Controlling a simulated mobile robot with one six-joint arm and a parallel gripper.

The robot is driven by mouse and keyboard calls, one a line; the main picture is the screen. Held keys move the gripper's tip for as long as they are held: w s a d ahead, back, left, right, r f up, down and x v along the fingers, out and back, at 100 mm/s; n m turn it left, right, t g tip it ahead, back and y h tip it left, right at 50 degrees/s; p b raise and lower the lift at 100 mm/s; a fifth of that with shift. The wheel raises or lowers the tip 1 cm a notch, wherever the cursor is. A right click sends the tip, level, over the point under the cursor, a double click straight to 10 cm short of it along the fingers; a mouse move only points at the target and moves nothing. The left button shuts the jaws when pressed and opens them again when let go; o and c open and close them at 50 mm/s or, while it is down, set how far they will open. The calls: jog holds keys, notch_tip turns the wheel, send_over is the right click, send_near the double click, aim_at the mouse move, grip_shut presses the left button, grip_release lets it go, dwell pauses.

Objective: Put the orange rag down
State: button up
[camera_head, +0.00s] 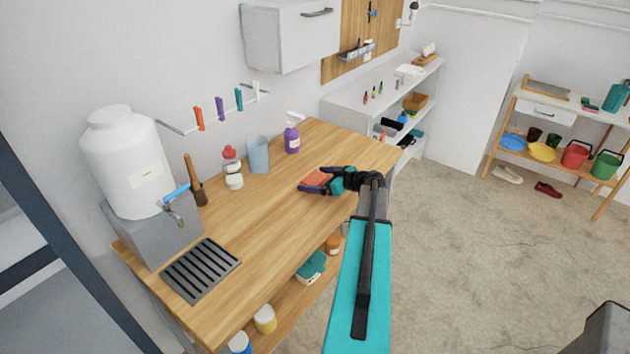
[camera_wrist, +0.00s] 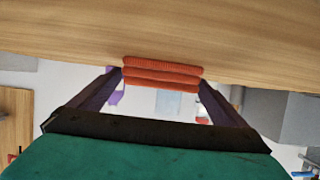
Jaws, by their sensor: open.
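The orange rag (camera_head: 316,178) is a small folded stack near the front edge of the wooden worktop (camera_head: 262,215), toward its right end. It appears to rest on the wood. My gripper (camera_head: 322,182) reaches in from the right, low over the worktop, with its fingers around the rag. In the wrist view, the rag (camera_wrist: 163,74) lies between the two spread dark fingertips (camera_wrist: 160,82), and its layered edge faces the camera. The jaws are open; slim gaps seem to show at the rag's sides. The rag's underside is hidden.
A purple spray bottle (camera_head: 292,135), a blue cup (camera_head: 258,155) and a red-topped bottle (camera_head: 232,168) stand along the wall. A large white dispenser (camera_head: 125,160) and a dark drain grate (camera_head: 200,270) are at the left. The worktop's middle is clear.

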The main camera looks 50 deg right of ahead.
jog(key=shift+r, duration=0.15)
jog(key=b+v, duration=0.3)
jog(key=v, duration=0.9)
jog(key=shift+b, duration=0.4)
jog(key=shift+d, duration=0.1)
